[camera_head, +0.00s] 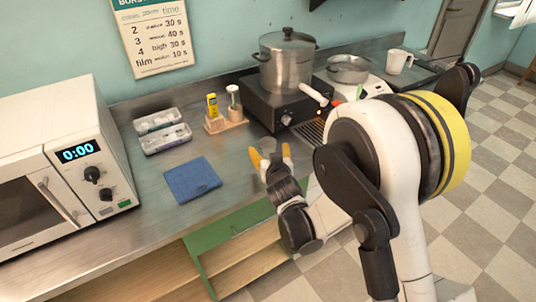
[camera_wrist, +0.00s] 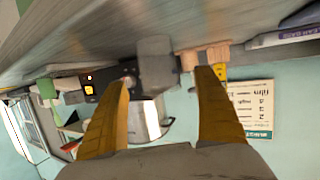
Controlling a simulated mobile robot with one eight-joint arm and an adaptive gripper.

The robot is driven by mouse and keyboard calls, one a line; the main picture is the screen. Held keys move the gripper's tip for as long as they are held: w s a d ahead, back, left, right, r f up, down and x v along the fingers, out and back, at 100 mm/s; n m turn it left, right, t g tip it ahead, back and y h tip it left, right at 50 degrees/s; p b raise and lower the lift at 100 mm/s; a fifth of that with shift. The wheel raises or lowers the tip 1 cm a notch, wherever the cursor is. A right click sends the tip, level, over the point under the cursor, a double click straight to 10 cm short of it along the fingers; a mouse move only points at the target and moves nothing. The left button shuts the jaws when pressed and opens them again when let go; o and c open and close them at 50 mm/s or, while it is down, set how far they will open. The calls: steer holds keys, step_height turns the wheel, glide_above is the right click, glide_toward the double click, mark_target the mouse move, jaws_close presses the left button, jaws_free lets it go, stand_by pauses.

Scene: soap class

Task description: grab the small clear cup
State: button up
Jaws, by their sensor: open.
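My gripper (camera_head: 270,152) is open over the counter, near its front edge, with its two yellow fingers pointing toward the back wall. In the wrist view, which is upside down, the fingers (camera_wrist: 167,77) are spread apart. A small greyish, see-through-looking block shape (camera_wrist: 155,65) shows between and beyond the fingertips, against the counter. It looks like the small clear cup, but its outline is blurred. It appears apart from both fingers. In the head view the cup is hard to make out; a faint pale patch shows between the fingers.
A wooden stand (camera_head: 226,124) with a yellow item and a white-topped bottle is behind my gripper. A blue cloth (camera_head: 192,179), white trays (camera_head: 165,139) and a microwave (camera_head: 68,165) lie left. A large pot (camera_head: 287,65) stands on the black stove (camera_head: 258,105). A white mug (camera_head: 398,62) is farther right.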

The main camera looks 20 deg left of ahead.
steer(key=x, duration=0.2)
steer(key=shift+w+a+f+b, duration=0.15)
steer(key=shift+w+f+b, duration=0.05)
steer(key=shift+w+b, duration=0.1)
steer(key=c, duration=1)
steer(key=shift+r, duration=0.2)
